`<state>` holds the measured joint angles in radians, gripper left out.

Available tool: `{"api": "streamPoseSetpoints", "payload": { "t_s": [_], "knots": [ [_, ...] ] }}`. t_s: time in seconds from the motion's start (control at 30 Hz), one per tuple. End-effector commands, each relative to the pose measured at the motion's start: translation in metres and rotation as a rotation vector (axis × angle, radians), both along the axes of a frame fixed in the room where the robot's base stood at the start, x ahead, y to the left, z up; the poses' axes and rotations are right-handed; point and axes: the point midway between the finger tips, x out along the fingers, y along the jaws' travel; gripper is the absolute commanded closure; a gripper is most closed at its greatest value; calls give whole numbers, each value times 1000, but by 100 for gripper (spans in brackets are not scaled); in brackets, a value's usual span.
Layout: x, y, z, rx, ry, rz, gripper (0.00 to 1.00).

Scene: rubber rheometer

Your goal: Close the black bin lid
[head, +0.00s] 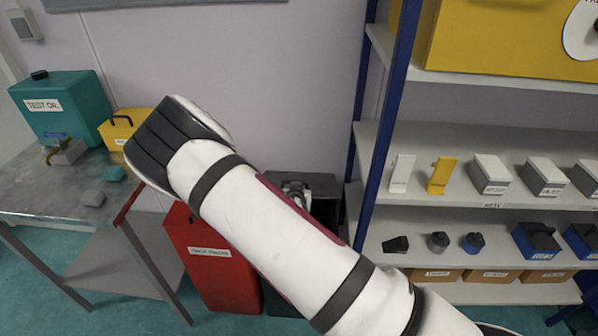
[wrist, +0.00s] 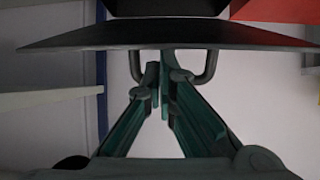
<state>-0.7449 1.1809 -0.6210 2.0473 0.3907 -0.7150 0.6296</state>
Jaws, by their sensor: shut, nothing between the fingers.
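The black bin (head: 325,190) stands between the red bin and the shelf rack in the head view, mostly hidden behind my arm. In the wrist view the black lid (wrist: 80,38) is a wide dark panel across the top, with a U-shaped grey handle (wrist: 210,68) at its edge. My gripper (wrist: 160,80) is shut and empty, with its green fingertips at the handle, between its two sides. I cannot tell whether they touch it. In the head view only a bit of my gripper (head: 296,190) shows past my arm, and the lid's angle is unclear.
A red bin (head: 212,265) stands close on the left. A metal table (head: 50,190) with a teal container (head: 65,108) and a yellow box (head: 118,130) is further left. A shelf rack with blue posts (head: 380,130) stands close on the right.

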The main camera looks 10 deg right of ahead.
Motion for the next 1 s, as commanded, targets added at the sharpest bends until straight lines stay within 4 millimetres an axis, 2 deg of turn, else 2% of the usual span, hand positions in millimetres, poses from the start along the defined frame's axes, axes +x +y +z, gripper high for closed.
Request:
{"api": "streamPoseSetpoints", "payload": {
  "t_s": [0.03,0.1,0.2,0.6,0.8,1.0],
  "knots": [
    [-7,1,-15,-16,-23,3,100],
    [-13,4,-29,-30,-68,4,100],
    [-19,6,-47,-40,-115,1,100],
    [-37,12,-110,-36,-112,-1,100],
    [-40,13,-125,-35,-113,-1,100],
    [-41,14,-129,-34,-114,0,100]
  ]
}}
